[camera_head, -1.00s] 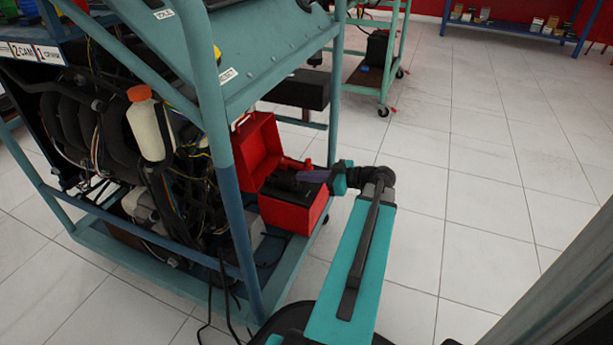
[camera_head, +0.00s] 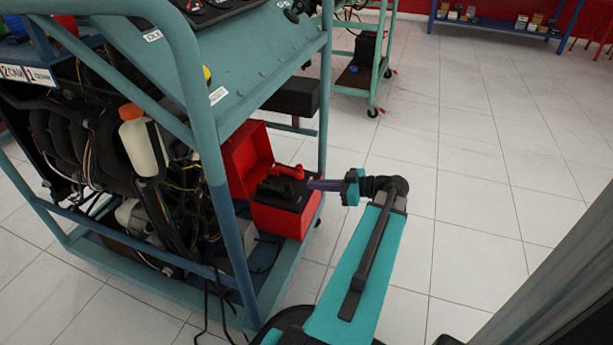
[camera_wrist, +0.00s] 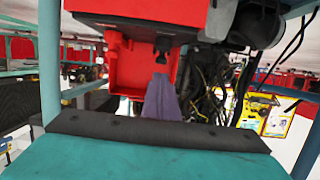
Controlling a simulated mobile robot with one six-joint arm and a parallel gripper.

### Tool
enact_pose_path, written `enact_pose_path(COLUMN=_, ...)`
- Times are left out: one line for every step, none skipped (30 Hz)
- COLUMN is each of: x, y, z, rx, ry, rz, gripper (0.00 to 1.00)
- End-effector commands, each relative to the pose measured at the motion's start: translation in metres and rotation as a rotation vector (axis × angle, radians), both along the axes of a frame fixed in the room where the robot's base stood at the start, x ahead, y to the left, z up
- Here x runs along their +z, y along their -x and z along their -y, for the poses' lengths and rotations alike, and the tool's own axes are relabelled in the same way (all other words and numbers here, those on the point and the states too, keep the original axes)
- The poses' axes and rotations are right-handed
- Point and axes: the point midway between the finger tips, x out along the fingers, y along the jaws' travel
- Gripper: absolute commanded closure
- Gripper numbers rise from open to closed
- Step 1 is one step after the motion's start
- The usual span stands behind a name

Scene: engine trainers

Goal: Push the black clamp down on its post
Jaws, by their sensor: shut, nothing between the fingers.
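A red open box (camera_head: 276,220) stands low inside the teal frame, with a black block in it. A red clamp-like part (camera_head: 288,171) and dark shapes show on top. The black clamp appears to be the small black part (camera_wrist: 162,46) in the wrist view, just beyond my fingertips; in the head view I cannot separate it from the dark block. My gripper (camera_head: 311,184) is shut and empty, its purple-grey fingers pointing left at the box's right side. The fingers also show in the wrist view (camera_wrist: 161,80). I cannot tell whether they touch the clamp.
The teal frame's upright post (camera_head: 325,100) rises close behind my gripper. A front post (camera_head: 222,190) stands left of the box. An engine with a white bottle (camera_head: 143,145) and loose cables fills the frame's left. Open tiled floor (camera_head: 480,220) lies to the right.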

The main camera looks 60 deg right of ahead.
Motion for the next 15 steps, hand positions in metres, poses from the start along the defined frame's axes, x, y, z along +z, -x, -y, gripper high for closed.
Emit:
enact_pose_path(x=-0.001, y=0.006, z=0.002, rx=-0.001, ry=-0.001, rz=0.0, gripper=1.0)
enact_pose_path(x=-0.002, y=0.009, z=0.004, rx=-0.002, ry=0.001, rz=0.0, gripper=1.0)
enact_pose_path(x=-0.004, y=0.013, z=0.004, rx=-0.001, ry=-0.001, rz=0.0, gripper=1.0)
enact_pose_path(x=-0.006, y=0.016, z=0.005, rx=0.0, ry=-0.001, rz=0.0, gripper=1.0)
enact_pose_path(x=-0.007, y=0.018, z=0.005, rx=0.0, ry=-0.001, rz=0.0, gripper=1.0)
enact_pose_path(x=-0.008, y=0.02, z=0.005, rx=0.001, ry=0.0, rz=0.0, gripper=1.0)
enact_pose_path(x=-0.009, y=0.022, z=0.006, rx=0.001, ry=0.0, rz=0.0, gripper=1.0)
enact_pose_path(x=-0.01, y=0.023, z=0.006, rx=0.001, ry=0.001, rz=0.0, gripper=1.0)
enact_pose_path(x=-0.01, y=0.025, z=0.006, rx=0.001, ry=0.001, rz=0.0, gripper=1.0)
enact_pose_path(x=-0.011, y=0.025, z=0.007, rx=0.001, ry=0.002, rz=0.0, gripper=1.0)
enact_pose_path(x=-0.011, y=0.026, z=0.007, rx=0.001, ry=0.002, rz=0.0, gripper=1.0)
enact_pose_path(x=-0.012, y=0.026, z=0.007, rx=0.001, ry=0.002, rz=0.0, gripper=1.0)
enact_pose_path(x=-0.012, y=0.027, z=0.006, rx=0.001, ry=0.002, rz=0.0, gripper=1.0)
enact_pose_path(x=-0.012, y=0.026, z=0.006, rx=0.001, ry=0.002, rz=0.0, gripper=1.0)
enact_pose_path(x=-0.012, y=0.026, z=0.006, rx=0.001, ry=0.002, rz=0.0, gripper=1.0)
